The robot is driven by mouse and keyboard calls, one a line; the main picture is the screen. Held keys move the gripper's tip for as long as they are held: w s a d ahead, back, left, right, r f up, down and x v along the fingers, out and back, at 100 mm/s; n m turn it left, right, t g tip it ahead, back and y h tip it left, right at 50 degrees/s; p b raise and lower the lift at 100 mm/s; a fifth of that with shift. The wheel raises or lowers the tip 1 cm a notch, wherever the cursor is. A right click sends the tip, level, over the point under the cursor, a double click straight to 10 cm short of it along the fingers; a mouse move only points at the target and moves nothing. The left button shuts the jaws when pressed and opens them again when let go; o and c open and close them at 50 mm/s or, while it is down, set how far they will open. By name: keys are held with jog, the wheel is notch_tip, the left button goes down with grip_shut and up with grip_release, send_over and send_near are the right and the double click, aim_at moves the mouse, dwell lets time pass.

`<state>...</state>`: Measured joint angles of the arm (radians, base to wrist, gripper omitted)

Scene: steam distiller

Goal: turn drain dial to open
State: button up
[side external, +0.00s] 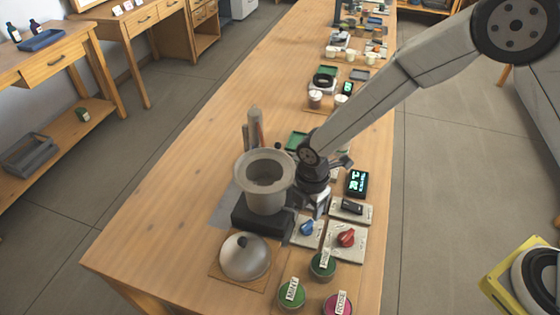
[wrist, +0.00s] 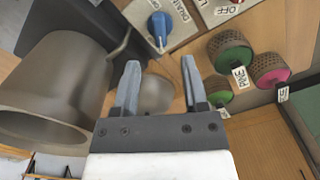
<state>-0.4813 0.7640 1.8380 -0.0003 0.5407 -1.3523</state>
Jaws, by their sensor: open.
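The drain dial is a blue knob (wrist: 158,27) on a pale plate lettered DRAIN, at the top centre of the wrist view. In the side view the blue knob (side external: 307,228) is at the right of the distiller's dark base. My gripper (side external: 319,208) is just above and behind the knob, pointing down. In the wrist view my gripper (wrist: 158,68) is open, with nothing between its fingers. The knob appears beyond the fingertips, apart from them. The plate's other position words are cut off or too small to read.
The distiller pot (side external: 265,180) stands close left of my gripper. A red dial (side external: 346,237) is right of the drain dial. A domed lid (side external: 245,257) and labelled jars (side external: 292,293) are in front. A small display (side external: 356,183) stands behind. The table's left side is clear.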

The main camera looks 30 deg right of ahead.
aim_at(307, 224)
jog(key=shift+f, duration=3.2)
grip_shut()
